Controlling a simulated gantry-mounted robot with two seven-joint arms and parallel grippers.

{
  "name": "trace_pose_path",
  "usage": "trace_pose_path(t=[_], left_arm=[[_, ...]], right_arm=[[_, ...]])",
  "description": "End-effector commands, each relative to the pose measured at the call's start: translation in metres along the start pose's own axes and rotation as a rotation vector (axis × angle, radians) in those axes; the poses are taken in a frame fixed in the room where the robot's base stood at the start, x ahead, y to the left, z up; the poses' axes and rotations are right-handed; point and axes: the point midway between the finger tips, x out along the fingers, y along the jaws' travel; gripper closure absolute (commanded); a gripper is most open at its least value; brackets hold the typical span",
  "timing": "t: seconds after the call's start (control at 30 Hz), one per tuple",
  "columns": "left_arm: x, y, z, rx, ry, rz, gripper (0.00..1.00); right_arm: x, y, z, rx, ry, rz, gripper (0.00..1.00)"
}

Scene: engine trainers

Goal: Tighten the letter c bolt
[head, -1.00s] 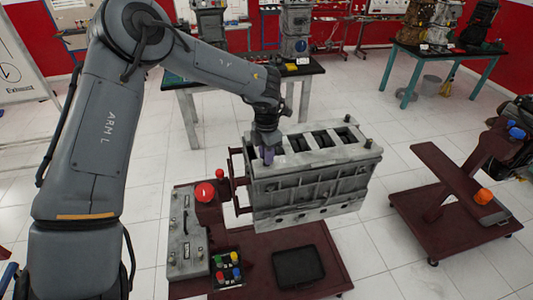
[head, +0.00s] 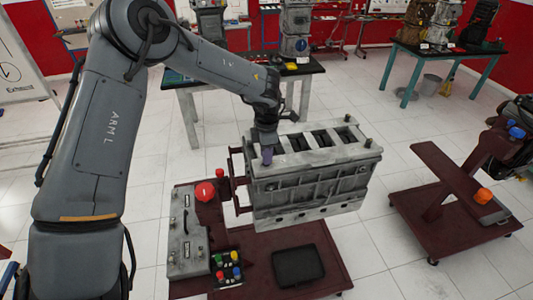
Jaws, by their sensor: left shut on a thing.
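The grey engine block (head: 310,180) stands on a dark red trolley (head: 315,240). It has several rectangular openings along its top and small bolts at its right-hand corners, such as one near the front right (head: 368,142). My left gripper (head: 266,154) points down at the left end of the block's top, near its front left corner. It is shut on a small purple-grey piece that reaches the block's top edge. The letter c marking cannot be made out, and the bolt beneath the gripper is hidden. My right gripper is not in view.
A control box (head: 188,235) with a red button (head: 205,191) and coloured buttons (head: 227,265) sits left of the block. A black tray (head: 298,266) lies in front. Another red trolley (head: 440,205) stands right, and a workbench (head: 250,80) behind.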

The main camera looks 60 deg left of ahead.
Motion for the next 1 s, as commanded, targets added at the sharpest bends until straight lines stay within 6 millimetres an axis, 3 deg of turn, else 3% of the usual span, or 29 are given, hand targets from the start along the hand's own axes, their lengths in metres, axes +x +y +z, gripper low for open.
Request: trace_pose_path(t=[0.13,0.17,0.3,0.67,0.87,1.0], left_arm=[[-0.001,0.0,0.0,0.001,-0.001,0.0,1.0],[-0.001,0.0,0.0,0.0,-0.001,0.0,0.75],[-0.001,0.0,0.0,0.0,0.0,0.0,0.54],[-0.003,0.0,0.0,-0.001,0.0,0.001,0.54],[-0.025,0.001,0.001,-0.002,-0.002,0.002,0.54],[-0.05,0.001,0.001,-0.001,-0.003,0.003,0.54]], right_arm=[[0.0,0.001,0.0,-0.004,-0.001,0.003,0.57],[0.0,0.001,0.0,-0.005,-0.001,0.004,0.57],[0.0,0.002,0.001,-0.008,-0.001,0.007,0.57],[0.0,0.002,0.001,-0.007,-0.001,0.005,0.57],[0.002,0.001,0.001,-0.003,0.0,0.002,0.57],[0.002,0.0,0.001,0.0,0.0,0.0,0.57]])
